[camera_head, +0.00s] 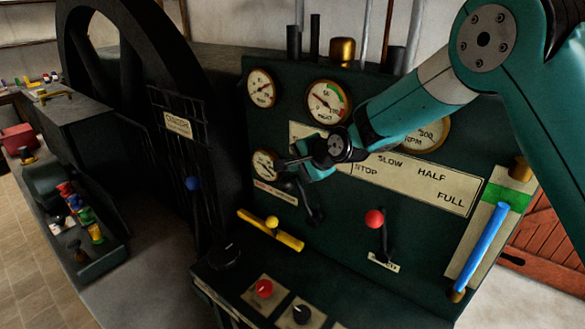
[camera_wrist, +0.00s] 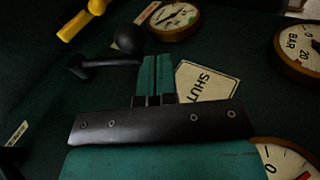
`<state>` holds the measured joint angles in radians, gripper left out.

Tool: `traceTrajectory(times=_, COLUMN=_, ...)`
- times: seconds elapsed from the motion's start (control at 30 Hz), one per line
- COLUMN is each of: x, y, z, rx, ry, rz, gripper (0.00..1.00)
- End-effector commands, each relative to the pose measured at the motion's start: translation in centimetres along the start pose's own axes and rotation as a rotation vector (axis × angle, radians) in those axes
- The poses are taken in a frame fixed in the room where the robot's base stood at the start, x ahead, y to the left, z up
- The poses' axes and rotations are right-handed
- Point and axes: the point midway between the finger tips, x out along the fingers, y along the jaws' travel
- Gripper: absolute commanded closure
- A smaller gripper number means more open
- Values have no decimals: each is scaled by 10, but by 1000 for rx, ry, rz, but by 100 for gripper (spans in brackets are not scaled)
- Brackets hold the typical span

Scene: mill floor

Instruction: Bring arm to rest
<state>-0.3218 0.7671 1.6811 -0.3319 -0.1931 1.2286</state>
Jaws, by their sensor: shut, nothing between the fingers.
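My teal arm reaches in from the upper right of the head view, and its wrist is in front of the middle of the dark green control panel (camera_head: 415,235). In the wrist view my gripper (camera_wrist: 153,62) is shut, its two teal fingers side by side with nothing between them. A black ball-ended lever (camera_wrist: 129,40) is just beyond and left of the fingertips in that view. I cannot tell if they touch. A plate reading SHUT (camera_wrist: 206,82) lies right of the fingers.
The panel carries gauges (camera_head: 328,100), a red-knobbed lever (camera_head: 375,219), a yellow lever (camera_head: 270,230) and a blue-handled lever (camera_head: 482,247). A dark flywheel (camera_head: 168,70) stands left. A tray (camera_head: 108,256) with coloured pieces is further left. Pipes rise behind the panel.

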Motion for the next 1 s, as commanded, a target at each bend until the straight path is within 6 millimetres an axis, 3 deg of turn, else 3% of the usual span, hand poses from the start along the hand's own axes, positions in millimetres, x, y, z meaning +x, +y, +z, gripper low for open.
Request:
traceTrajectory(times=0.1, x=-22, y=-17, z=1, rx=-1, ry=-1, rz=-1, gripper=100)
traceTrajectory(times=0.3, x=-39, y=-28, z=4, rx=-6, ry=-7, rz=1, gripper=100)
traceTrajectory(times=0.43, x=-54, y=-24, z=12, rx=-66, ry=-25, rz=29, gripper=100)
traceTrajectory(times=0.53, x=-85, y=-11, z=28, rx=-201, ry=-69, rz=90, gripper=100)
traceTrajectory(times=0.67, x=-148, y=25, z=63, rx=-465, ry=-182, rz=198, gripper=100)
traceTrajectory(times=0.8, x=-219, y=81, z=105, rx=-764, ry=-345, rz=292, gripper=100)
traceTrajectory(times=1.0, x=-294, y=159, z=153, rx=-1095, ry=-574, rz=354, gripper=100)
